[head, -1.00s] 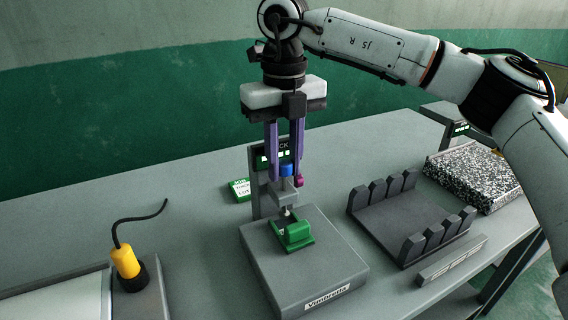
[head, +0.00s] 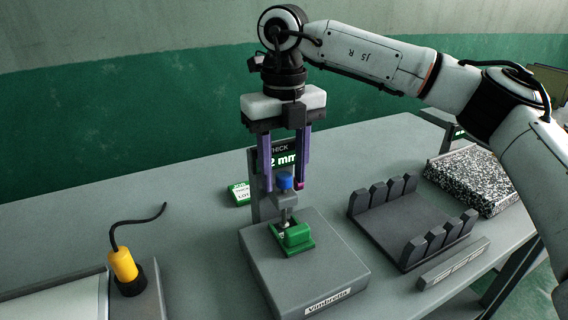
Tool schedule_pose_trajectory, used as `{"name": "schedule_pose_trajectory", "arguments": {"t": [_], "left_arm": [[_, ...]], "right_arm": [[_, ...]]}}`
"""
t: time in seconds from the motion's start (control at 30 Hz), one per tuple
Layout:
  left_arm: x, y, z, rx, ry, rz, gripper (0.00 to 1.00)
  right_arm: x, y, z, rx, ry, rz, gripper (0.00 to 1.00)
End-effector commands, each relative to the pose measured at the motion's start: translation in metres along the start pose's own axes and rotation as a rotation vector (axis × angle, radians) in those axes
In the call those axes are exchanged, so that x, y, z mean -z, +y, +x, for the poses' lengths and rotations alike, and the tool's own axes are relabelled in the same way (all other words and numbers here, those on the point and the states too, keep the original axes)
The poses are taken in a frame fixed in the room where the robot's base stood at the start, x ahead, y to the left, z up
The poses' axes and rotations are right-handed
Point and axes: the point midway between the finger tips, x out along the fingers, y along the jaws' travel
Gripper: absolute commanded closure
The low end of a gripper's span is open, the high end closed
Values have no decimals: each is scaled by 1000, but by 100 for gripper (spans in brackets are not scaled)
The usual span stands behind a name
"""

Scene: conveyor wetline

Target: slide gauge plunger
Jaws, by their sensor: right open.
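The thickness gauge stands on a grey base (head: 338,268) on the table, with an upright post and a display (head: 283,162) that reads partly "2 mm". Its plunger has a blue cap (head: 285,181) and a metal stem (head: 284,215) that runs down to a green holder (head: 293,238) on the base. My right gripper (head: 285,188) is pointed down in front of the display, its two purple fingers spread on either side of the blue cap, apart from it. My left gripper is out of view.
A dark slotted rack (head: 405,220) stands right of the gauge, with a speckled block (head: 470,180) behind it. A yellow cylinder with a black cord (head: 123,264) stands at the left. A green label card (head: 241,193) lies behind the gauge. The table's left middle is clear.

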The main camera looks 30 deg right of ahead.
Motion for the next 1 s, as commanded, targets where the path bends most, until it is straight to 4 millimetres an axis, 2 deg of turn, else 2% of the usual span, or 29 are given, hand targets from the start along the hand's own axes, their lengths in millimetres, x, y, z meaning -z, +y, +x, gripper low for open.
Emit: {"name": "schedule_pose_trajectory", "arguments": {"t": [0.1,0.57,1.0], "left_arm": [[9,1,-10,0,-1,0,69],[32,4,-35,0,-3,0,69],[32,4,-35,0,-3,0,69]], "right_arm": [[0,0,-16,-1,-1,0,57],[0,0,-62,0,-1,0,57],[0,0,-63,0,0,0,57]]}}
